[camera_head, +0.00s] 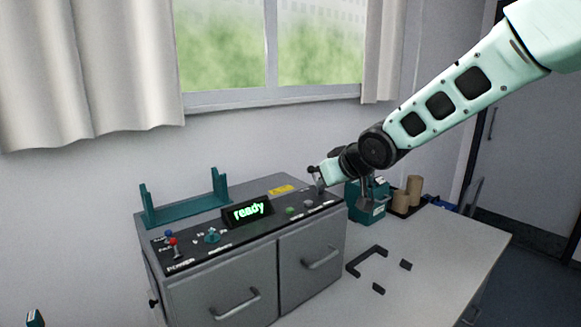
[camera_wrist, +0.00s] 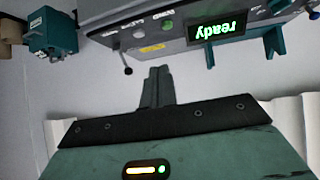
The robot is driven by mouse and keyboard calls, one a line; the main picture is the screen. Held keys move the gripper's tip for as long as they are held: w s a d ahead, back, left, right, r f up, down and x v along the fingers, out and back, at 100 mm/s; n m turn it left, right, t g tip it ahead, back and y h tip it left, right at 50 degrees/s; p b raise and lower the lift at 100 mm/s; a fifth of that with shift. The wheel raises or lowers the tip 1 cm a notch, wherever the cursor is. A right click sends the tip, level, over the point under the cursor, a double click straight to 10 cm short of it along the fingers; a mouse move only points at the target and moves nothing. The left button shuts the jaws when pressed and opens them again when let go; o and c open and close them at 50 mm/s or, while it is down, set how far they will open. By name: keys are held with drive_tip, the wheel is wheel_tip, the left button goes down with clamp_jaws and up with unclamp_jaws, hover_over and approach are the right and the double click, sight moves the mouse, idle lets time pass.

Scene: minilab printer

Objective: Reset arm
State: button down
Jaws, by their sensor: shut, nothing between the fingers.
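My arm (camera_head: 445,106) reaches in from the upper right in the head view, and its end is above the right end of the grey printer (camera_head: 225,284). In the head view the fingers are small and partly hidden by the wrist. In the wrist view my gripper (camera_wrist: 158,72) is shut, with its dark fingers together and nothing held. The fingertips appear close to the printer's side, near a small black knob on a stalk (camera_wrist: 127,70). I cannot tell whether they touch anything. The printer's display (camera_head: 248,211) reads "ready" in green.
A teal device (camera_head: 366,205) and brown rolls (camera_head: 414,187) stand right of the printer. Black brackets (camera_head: 367,259) lie on the white table (camera_head: 425,270), which is otherwise clear at the front right. A teal holder (camera_head: 185,205) stands on the printer. A window and curtains are behind.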

drive_tip(key=s+d+f+g+h, duration=0.1)
drive_tip(key=s+f+g, duration=0.2)
drive_tip(key=s, duration=1)
drive_tip(key=s+d+f+n+g+h+b, duration=0.1)
drive_tip(key=s+f+g, duration=0.2)
drive_tip(key=s, duration=1.1)
drive_tip(key=s+d+f+g+h, duration=0.1)
drive_tip(key=s+f+g+h, duration=0.1)
drive_tip(key=s, duration=1.1)
drive_tip(key=shift+s+d+f+n+g, duration=0.2)
drive_tip(key=shift+f+n+g, duration=0.25)
drive_tip(key=shift+f, duration=0.4)
